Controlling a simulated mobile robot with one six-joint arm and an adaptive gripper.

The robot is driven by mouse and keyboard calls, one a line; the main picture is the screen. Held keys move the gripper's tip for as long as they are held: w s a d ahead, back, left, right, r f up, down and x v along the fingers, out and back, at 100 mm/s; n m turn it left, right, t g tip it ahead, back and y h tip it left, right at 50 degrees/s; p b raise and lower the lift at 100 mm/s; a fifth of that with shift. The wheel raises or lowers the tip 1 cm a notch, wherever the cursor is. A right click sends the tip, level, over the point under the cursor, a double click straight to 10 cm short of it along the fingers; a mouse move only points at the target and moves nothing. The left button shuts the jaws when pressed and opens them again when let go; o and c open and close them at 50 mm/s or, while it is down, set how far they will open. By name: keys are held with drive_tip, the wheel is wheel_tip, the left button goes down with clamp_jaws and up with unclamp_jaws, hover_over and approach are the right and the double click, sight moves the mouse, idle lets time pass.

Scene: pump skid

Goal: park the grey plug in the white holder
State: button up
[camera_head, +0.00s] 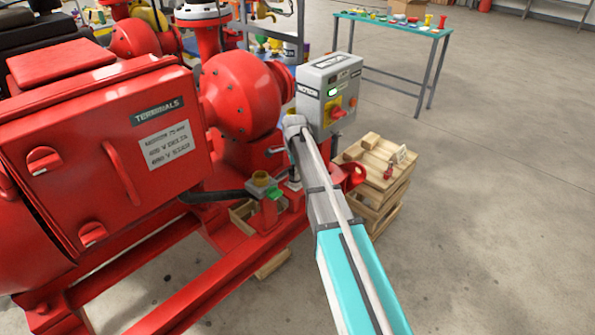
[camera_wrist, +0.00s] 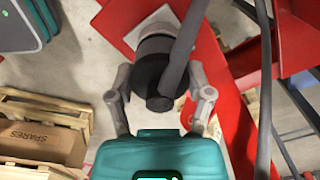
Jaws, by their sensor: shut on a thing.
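In the wrist view my gripper (camera_wrist: 158,84) is shut on the plug (camera_wrist: 150,68), one finger on each side of its dark round body. A thick grey cable leaves the plug's near end and crosses over it towards the top. Beyond the plug is a lighter grey collar and a whitish square plate (camera_wrist: 131,37) on red metal, which looks like the white holder. I cannot tell whether the plug touches or sits inside it. In the head view my arm reaches to the red skid and hides the gripper's tips and the plug.
The grey control box (camera_head: 328,93) stands close beside my wrist. A red terminal box (camera_head: 115,150) is at left. A wooden crate (camera_head: 375,165) stands right of the skid. In the wrist view a SPARES box (camera_wrist: 38,140) is at lower left. Open floor lies right.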

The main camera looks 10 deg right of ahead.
drive_tip(key=shift+f, duration=0.15)
drive_tip(key=o, duration=1.3)
drive_tip(key=shift+s, duration=0.1)
